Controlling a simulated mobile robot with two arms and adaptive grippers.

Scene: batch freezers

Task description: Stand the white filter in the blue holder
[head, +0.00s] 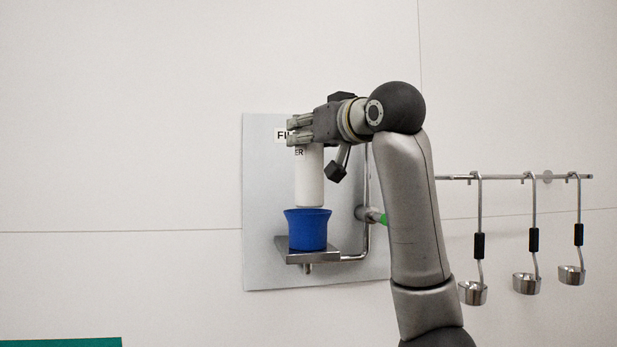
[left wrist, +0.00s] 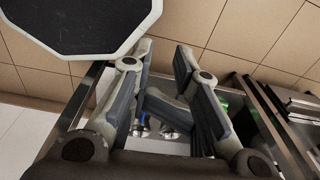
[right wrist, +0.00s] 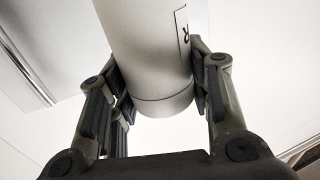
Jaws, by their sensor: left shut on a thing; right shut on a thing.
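The white filter (head: 309,178) is a smooth upright cylinder with dark lettering near its top. My right gripper (head: 302,130) is shut on its upper part; the filter also fills the middle of the right wrist view (right wrist: 150,50). The blue holder (head: 307,230) is a cup with a flared rim, directly below the filter. The filter's lower end appears just above the rim, with a thin gap. My left gripper (left wrist: 162,50) shows only in the left wrist view; its fingers are partly closed, and what they hold cannot be made out.
The holder stands on a small metal shelf (head: 325,257) on a grey wall panel (head: 262,200). A bent metal pipe runs beside it, behind my right arm. Several ladles (head: 534,240) hang from a rail (head: 510,177) at right. A green surface (head: 60,342) shows at bottom left.

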